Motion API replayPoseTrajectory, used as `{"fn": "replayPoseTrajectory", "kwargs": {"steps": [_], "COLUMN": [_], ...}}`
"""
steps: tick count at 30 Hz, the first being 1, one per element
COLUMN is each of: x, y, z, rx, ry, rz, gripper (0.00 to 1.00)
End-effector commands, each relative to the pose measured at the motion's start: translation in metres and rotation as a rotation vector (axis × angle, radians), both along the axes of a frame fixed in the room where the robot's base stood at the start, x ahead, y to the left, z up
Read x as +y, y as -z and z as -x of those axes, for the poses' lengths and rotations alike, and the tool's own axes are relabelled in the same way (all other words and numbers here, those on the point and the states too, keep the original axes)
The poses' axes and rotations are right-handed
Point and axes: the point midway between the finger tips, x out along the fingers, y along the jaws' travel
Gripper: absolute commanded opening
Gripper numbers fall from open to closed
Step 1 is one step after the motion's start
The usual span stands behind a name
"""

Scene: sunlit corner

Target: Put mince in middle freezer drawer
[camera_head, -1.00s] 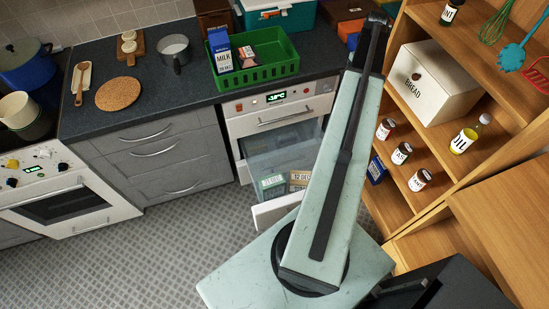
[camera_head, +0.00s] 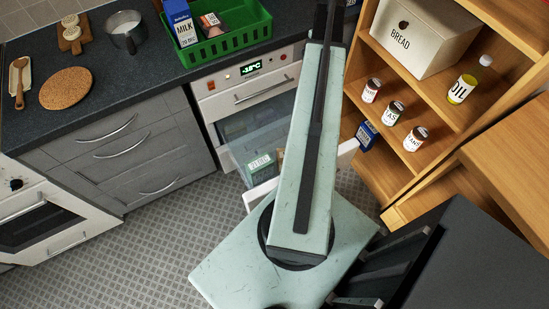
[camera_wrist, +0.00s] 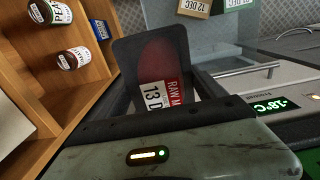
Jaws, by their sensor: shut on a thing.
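The mince pack (camera_wrist: 150,62) is a dark tray with a red window and a label reading "RAW M" and "13 D". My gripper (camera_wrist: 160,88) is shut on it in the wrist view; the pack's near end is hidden. The head view does not show the gripper clearly. The freezer (camera_head: 248,85) stands under the counter with its display lit at -18°C. A clear drawer (camera_head: 240,152) is pulled out, holding a box (camera_head: 260,163) dated 21 DEC. My arm hides its right part, and I cannot tell which level it is. In the wrist view, the drawer (camera_wrist: 235,45) is right of the pack.
A green crate (camera_head: 228,42) with milk (camera_head: 184,25) and another pack stands on the counter. A wooden shelf (camera_head: 375,180) with jars, oil (camera_head: 462,88) and a bread bin (camera_head: 405,45) stands close to the right. Floor (camera_head: 150,245) is clear at left.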

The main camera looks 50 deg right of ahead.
Motion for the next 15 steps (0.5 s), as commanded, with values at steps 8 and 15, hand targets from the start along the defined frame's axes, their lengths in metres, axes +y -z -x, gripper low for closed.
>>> {"fn": "replayPoseTrajectory", "kwargs": {"steps": [8, 15], "x": [0.029, 0.051], "y": [0.149, 0.248], "z": [0.020, 0.035], "rx": [0.000, 0.000], "ry": [-0.001, -0.001], "rz": [0.000, 0.000], "gripper": [0.18, 0.18]}}
